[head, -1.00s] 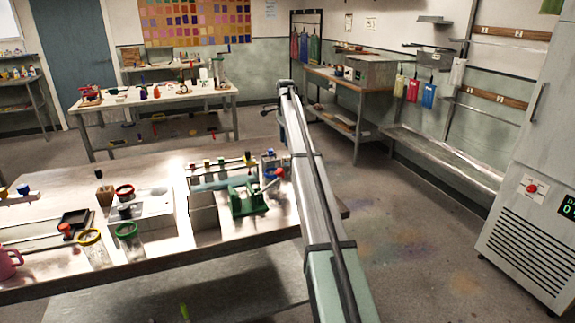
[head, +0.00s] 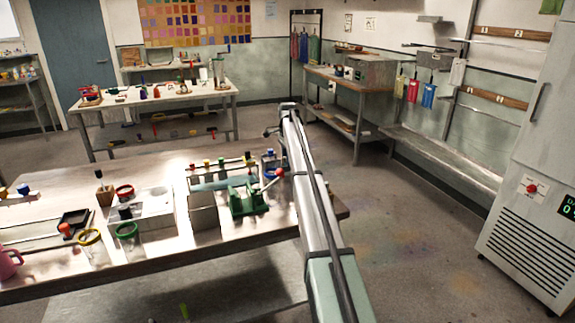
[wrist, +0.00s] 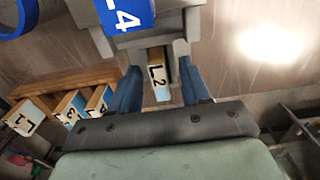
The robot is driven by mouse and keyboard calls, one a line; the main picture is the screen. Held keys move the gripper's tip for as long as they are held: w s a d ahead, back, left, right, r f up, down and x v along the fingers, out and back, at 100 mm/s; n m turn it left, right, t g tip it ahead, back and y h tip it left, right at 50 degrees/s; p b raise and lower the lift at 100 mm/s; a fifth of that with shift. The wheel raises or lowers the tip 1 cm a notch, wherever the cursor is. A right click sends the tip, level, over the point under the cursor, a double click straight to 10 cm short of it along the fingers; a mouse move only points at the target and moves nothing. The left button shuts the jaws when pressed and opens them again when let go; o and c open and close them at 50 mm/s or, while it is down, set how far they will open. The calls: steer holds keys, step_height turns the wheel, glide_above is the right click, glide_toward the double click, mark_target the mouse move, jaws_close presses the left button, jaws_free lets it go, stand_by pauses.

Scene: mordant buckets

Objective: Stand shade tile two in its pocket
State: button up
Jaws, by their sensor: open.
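Shade tile two (wrist: 158,82), a narrow pale tile marked "L 2" with a light blue lower end, is between my gripper's fingers in the wrist view. My gripper (wrist: 158,70) is open, one dark blue finger on each side of the tile, with a gap visible. The tile's upper end meets a grey block (wrist: 178,46) with a notch; how deep it sits there I cannot tell. In the head view my arm hides the gripper and tile.
A wooden rack (wrist: 70,82) with other numbered tiles (wrist: 72,108) stands close on the left in the wrist view. A blue plate marked "4" (wrist: 122,14) overhangs the block. In the head view, the near bench (head: 265,235) holds jars and a green device (head: 247,199).

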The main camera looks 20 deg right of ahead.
jaws_close()
stand_by(0.3)
